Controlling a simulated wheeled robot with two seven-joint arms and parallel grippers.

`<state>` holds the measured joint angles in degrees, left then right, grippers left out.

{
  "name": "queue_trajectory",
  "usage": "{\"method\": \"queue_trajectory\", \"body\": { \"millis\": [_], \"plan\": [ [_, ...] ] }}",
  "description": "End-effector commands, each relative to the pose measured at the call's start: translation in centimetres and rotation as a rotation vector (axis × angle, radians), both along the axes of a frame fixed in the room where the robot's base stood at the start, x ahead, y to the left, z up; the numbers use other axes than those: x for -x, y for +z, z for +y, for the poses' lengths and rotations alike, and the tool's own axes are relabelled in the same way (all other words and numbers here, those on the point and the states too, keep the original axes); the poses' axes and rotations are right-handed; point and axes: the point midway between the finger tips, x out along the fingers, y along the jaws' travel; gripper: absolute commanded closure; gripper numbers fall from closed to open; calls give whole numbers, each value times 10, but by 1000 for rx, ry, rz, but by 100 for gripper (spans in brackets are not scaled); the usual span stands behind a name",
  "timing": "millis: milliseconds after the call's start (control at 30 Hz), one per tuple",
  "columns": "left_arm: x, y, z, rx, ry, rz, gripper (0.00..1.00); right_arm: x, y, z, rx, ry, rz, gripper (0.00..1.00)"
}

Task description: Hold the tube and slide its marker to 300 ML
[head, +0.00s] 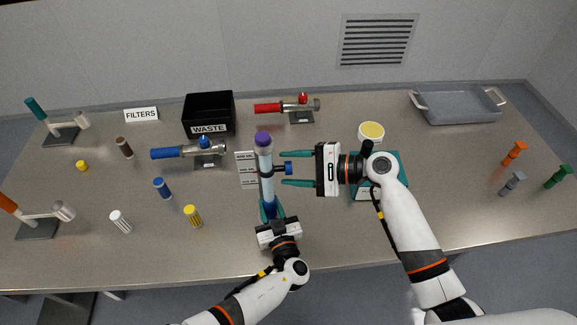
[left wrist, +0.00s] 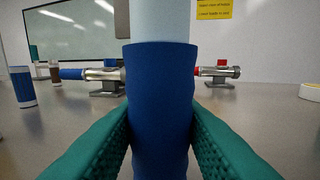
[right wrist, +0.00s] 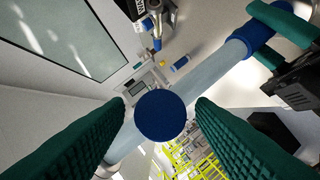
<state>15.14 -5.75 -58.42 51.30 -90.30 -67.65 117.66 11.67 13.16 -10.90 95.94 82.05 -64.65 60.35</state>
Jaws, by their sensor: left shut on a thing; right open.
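The tube (head: 266,187) stands upright with a purple cap on top. My left gripper (head: 271,210) is shut on its blue lower part, which fills the left wrist view (left wrist: 160,95) between the teal fingers. The marker, a dark ring with a blue knob (head: 289,169), sits on the upper half of the tube. My right gripper (head: 285,169) is open, its fingers above and below the knob in the head view. In the right wrist view the round knob end (right wrist: 161,115) lies between the two fingers, with gaps on both sides. A scale card (head: 247,170) with ML lines stands behind the tube; its figures are too small to read surely.
A blue-handled valve piece (head: 182,152) is left of the tube, a red-handled one (head: 285,107) behind it. A black WASTE bin (head: 209,117) and a grey tray (head: 457,105) stand at the back.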

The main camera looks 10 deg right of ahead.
Motion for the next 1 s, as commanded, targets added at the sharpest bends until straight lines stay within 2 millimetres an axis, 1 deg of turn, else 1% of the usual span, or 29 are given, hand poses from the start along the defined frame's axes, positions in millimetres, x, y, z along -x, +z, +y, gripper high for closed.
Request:
{"method": "queue_trajectory", "body": {
  "millis": [300,400,500,600,700,1000],
  "plan": [
    [0,-1,1,-1,1,1,97,21,15,-62,5,-2,-1,50],
    [0,-1,1,-1,1,1,97,27,20,-78,3,0,-1,50],
    [0,-1,0,-1,0,1,97,31,23,-90,2,-1,0,50],
    [0,-1,0,-1,0,1,97,33,25,-96,2,0,-1,50],
    [0,-1,0,0,0,1,97,34,26,-99,1,1,-1,50],
    [0,-1,0,0,0,1,97,34,26,-99,1,0,-2,50]
  ]
}}
